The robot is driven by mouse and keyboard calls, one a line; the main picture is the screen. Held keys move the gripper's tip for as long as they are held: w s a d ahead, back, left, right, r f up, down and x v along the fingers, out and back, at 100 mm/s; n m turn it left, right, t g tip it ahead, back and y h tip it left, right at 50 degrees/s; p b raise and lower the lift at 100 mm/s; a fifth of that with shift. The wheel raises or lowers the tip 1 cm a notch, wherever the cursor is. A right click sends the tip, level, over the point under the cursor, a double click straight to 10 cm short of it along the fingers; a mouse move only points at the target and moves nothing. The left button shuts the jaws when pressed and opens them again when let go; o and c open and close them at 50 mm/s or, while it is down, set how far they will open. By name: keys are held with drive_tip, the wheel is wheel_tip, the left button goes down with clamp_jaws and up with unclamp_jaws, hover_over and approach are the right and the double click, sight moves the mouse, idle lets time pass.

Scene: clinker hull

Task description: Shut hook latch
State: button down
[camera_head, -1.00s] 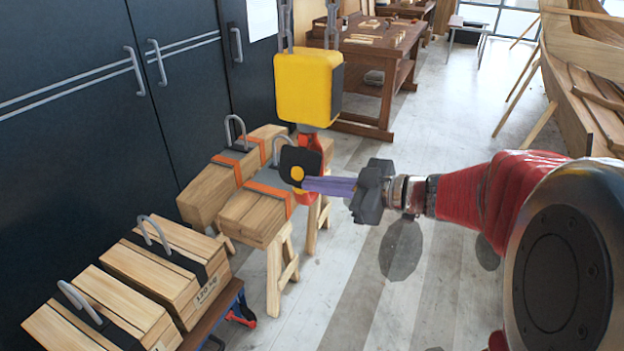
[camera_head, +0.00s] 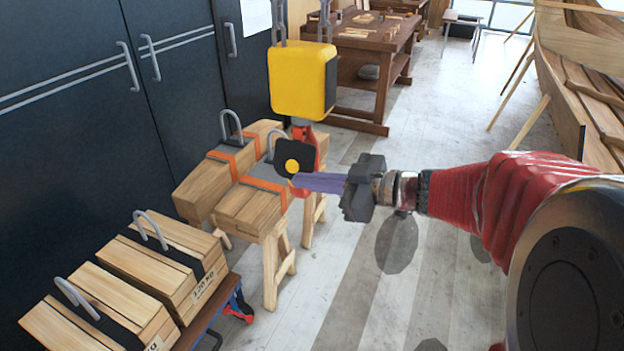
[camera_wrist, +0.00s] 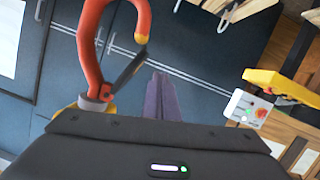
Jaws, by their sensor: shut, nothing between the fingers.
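The red crane hook (camera_head: 307,150) hangs below a yellow hoist block (camera_head: 302,80). A black plate with a yellow disc (camera_head: 292,166) partly hides it in the head view. In the wrist view the orange-red hook (camera_wrist: 88,48) curves over at the left, and its dark latch (camera_wrist: 126,74) slants up across the mouth towards the tip. I cannot tell whether the latch touches the tip. My gripper (camera_head: 296,181) is shut and empty, its purple fingers pointing left at the hook's lower part. In the wrist view the fingertips (camera_wrist: 160,80) appear just right of the latch.
Timber loads with lifting loops (camera_head: 255,205) rest on trestles behind the hook. Strapped wooden blocks (camera_head: 165,262) sit on a low cart at lower left. Dark cabinets (camera_head: 80,100) line the left. A wooden hull (camera_head: 580,100) stands at right.

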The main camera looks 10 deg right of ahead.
drive_tip(key=s+d+r, duration=0.1)
drive_tip(key=s+d, duration=0.4)
drive_tip(key=s, duration=0.3)
drive_tip(key=shift+s+d, duration=0.35)
drive_tip(key=shift+r, duration=0.1)
idle(0.4)
